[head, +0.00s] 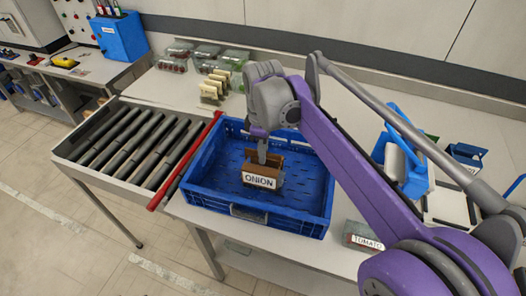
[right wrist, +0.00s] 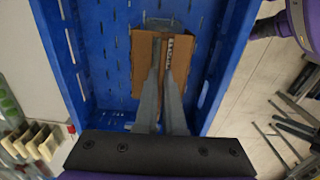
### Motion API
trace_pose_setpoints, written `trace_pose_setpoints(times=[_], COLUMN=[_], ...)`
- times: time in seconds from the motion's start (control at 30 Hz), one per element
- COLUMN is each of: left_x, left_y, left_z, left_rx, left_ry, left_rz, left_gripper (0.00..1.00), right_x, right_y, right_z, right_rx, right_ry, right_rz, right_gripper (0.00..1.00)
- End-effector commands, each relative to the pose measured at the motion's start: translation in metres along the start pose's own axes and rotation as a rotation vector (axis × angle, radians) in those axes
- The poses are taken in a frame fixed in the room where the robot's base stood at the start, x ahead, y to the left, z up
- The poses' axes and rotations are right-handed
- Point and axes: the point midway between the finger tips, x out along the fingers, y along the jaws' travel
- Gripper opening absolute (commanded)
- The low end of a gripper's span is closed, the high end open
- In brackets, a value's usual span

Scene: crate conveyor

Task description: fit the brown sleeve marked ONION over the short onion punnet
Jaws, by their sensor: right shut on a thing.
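The brown sleeve marked ONION (head: 259,181) is inside the blue crate, its white label facing the front. My right gripper (head: 262,158) reaches down into it from above and is shut on it. In the right wrist view the two fingers (right wrist: 164,72) come close together at the middle of the brown sleeve (right wrist: 143,62). A greyish clear edge, apparently of a punnet, shows past the sleeve's end (right wrist: 163,24) and at its right side in the head view (head: 281,180). How far the sleeve is around it I cannot tell. My left gripper is not in view.
The blue crate (head: 199,188) stands on the table beside a red bar (head: 185,161) and roller conveyor (head: 130,143). Clear punnets (head: 205,52) and upright cream-coloured pieces (head: 211,91) stand behind. A TOMATO-marked pack (head: 363,236) lies right of the crate.

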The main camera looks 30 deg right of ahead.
Motion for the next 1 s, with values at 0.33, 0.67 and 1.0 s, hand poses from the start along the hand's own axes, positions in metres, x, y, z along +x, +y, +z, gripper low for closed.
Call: trace_pose_setpoints(times=[0.33, 0.67, 1.0], left_x=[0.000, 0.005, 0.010], left_y=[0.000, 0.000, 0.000], left_z=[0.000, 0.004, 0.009], left_rx=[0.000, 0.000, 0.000], left_ry=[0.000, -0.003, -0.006], left_rz=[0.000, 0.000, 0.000], left_gripper=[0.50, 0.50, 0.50], right_x=[0.000, 0.009, 0.019], right_y=[0.000, 0.000, 0.000], right_z=[0.000, 0.000, 0.000], right_rx=[0.000, 0.000, 0.000], right_ry=[0.000, 0.000, 0.000], right_rz=[0.000, 0.000, 0.000], right_gripper=[0.00, 0.00, 0.00])
